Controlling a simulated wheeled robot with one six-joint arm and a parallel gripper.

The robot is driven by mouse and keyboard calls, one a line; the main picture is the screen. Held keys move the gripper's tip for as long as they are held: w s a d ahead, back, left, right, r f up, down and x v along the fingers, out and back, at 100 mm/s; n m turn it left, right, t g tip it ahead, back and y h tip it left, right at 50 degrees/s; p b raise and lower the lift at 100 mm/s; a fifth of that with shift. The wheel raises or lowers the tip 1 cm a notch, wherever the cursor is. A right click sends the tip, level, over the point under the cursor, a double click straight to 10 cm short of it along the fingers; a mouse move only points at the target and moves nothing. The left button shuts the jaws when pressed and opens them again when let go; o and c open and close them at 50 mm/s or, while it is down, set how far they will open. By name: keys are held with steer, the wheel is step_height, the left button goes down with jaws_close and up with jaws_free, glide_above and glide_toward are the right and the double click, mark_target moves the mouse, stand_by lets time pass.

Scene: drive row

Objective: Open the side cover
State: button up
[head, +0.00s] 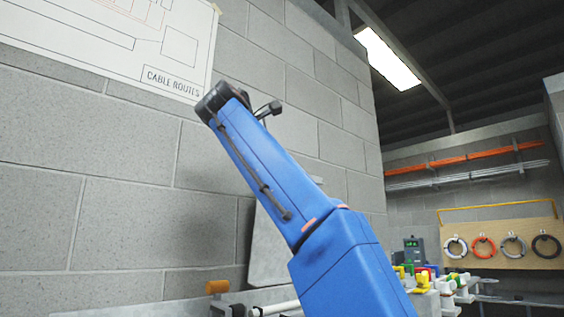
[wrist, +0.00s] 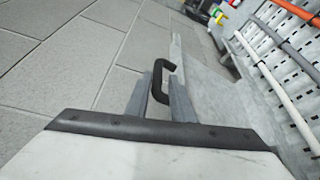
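The side cover looks like a light grey flat panel; it shows in the wrist view (wrist: 203,82) on the right of my fingers. In the head view part of a grey panel (head: 268,248) stands behind my blue arm, which hides much of it. A black D-shaped handle (wrist: 157,72) sticks out from the panel's edge side in the wrist view. My gripper (wrist: 163,90) has its two grey fingers on either side of the handle's bar, close together, and appears shut on it. My arm hides the fingers and handle in the head view. How far the cover stands open is unclear.
A perforated plate with orange and white pipes (wrist: 290,98) lies right of the panel in the wrist view. A block wall (head: 125,215) with a cable-route chart (head: 110,45) fills the left. Coloured valves (head: 425,280) and a board of cable coils (head: 500,245) are at the right.

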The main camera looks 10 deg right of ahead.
steer(key=v, duration=1.3)
steer(key=shift+a, duration=0.15)
